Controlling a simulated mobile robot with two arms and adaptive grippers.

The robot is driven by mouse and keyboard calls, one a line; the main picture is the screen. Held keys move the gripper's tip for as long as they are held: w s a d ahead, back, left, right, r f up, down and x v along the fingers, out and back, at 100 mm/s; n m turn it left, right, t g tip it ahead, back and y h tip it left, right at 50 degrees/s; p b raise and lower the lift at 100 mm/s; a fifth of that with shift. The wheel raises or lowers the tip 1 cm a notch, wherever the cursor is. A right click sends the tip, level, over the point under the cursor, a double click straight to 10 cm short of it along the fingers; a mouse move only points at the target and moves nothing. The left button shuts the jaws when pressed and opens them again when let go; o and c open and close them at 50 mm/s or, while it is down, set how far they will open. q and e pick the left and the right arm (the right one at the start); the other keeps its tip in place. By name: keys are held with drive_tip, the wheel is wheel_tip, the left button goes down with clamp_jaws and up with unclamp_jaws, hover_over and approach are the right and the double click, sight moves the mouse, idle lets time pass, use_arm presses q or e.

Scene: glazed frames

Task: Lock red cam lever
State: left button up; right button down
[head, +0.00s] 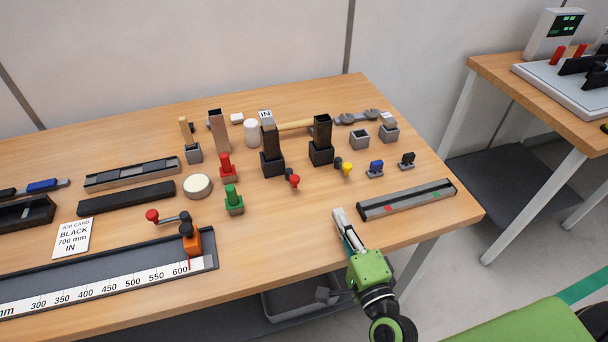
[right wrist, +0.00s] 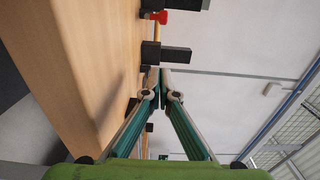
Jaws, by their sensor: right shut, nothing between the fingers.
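A red-knobbed lever (head: 293,181) sticks out low at the front right of a black upright post (head: 271,150). Another red-ball lever (head: 152,216) reaches left from the orange stop (head: 191,238) on the ruler rail. My right gripper (head: 339,212) is shut and empty at the table's front right, apart from the levers. Its fingertips meet in the right wrist view (right wrist: 162,78). My left gripper is out of view.
A grey channel (head: 405,200) with red and green marks lies right of my right gripper. Red (head: 227,168) and green (head: 234,200) fixtures stand left of the posts. Blue and black small clips sit right of them. The table between the green fixture and my right gripper is bare.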

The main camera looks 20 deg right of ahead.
sight(292, 178)
drive_tip(key=shift+r, duration=0.1)
drive_tip(key=w+p, duration=0.3)
drive_tip(key=w, duration=0.7)
drive_tip(key=shift+w+a+r, duration=0.1)
drive_tip(key=shift+w+r, duration=0.05)
drive_tip(key=shift+w, duration=0.05)
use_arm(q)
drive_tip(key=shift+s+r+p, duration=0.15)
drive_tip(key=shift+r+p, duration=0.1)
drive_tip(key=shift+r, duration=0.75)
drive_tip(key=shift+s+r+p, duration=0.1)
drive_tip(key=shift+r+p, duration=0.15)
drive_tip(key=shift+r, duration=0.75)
use_arm(e)
drive_tip(key=shift+w+a, duration=0.2)
drive_tip(key=shift+a, duration=1.75)
